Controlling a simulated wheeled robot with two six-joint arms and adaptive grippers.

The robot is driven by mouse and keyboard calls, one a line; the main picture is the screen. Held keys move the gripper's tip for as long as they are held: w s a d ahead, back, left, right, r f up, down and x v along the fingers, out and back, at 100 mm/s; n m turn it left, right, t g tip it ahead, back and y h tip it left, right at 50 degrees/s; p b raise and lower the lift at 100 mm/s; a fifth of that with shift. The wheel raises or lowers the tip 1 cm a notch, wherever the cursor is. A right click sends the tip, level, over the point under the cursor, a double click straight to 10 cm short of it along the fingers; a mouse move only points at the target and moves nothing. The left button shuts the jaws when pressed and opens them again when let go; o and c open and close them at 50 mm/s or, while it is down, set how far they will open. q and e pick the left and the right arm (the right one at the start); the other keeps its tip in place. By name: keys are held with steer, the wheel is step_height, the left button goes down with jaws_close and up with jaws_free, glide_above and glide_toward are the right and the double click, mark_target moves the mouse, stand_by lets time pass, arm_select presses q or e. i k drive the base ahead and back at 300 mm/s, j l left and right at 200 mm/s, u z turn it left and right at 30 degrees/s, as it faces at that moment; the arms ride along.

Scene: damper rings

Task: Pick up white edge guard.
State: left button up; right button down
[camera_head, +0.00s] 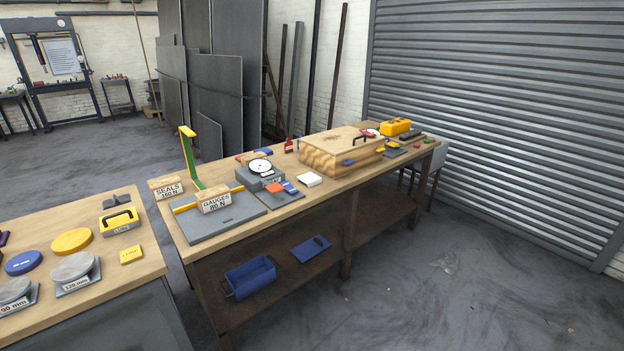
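A small white block (309,180) lies on the long wooden workbench, just right of a grey plate with orange and blue pieces. It is the only plain white loose piece I can make out, but the view is too small to tell for sure that it is the edge guard. Nothing covers it. Neither of my grippers is in view.
A dial gauge (260,167) stands left of the white block, and a large wooden block (340,155) stands to its right. A blue bin (250,279) sits on the lower shelf.

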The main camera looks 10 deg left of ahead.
mark_target(311, 179)
steer(key=i+u, duration=0.1)
steer(key=u, duration=0.3)
steer(key=l+u, duration=0.1)
steer(key=u, duration=0.3)
steer(key=i+l+u, duration=0.1)
steer(key=u, duration=0.3)
steer(key=i+l+u, duration=0.15)
steer(key=l, duration=0.25)
steer(key=i+l+u, duration=0.2)
steer(key=l, duration=0.2)
steer(key=i+l+u, duration=0.15)
steer(key=l, duration=0.25)
steer(key=i+l+u, duration=0.15)
steer(key=l, duration=0.3)
steer(key=i+l+u, duration=0.15)
steer(key=l, duration=0.3)
steer(key=l+u, duration=0.2)
steer(key=l, duration=0.3)
steer(key=i, duration=0.05)
